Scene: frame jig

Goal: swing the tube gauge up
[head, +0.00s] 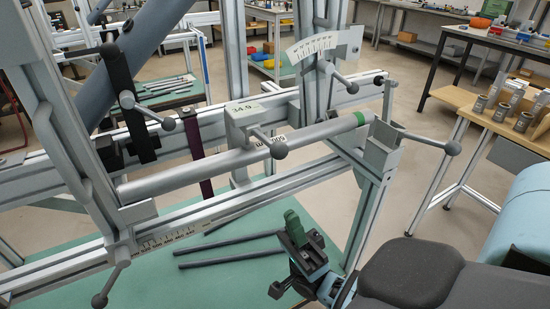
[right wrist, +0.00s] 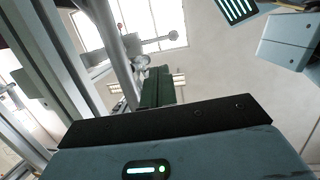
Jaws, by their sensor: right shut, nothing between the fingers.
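In the head view a long silver tube (head: 230,161), which looks like the tube gauge, lies nearly level across the frame jig (head: 290,183), its right end a little higher. A green band (head: 361,118) is near its right end, by a bracket with a ball-ended lever. A block marked 34.9 (head: 243,108) sits just above its middle. My right gripper (head: 292,222) is below the tube and apart from it, green fingers up, shut and empty. The fingers also show in the right wrist view (right wrist: 157,88). My left gripper is not in view.
Ball-ended levers (head: 168,124) stick out from the jig. A white scale plate (head: 312,46) stands above the tube. Dark rods (head: 228,259) lie on the green surface (head: 200,285) below. A wooden bench (head: 470,104) with metal cylinders stands at the right.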

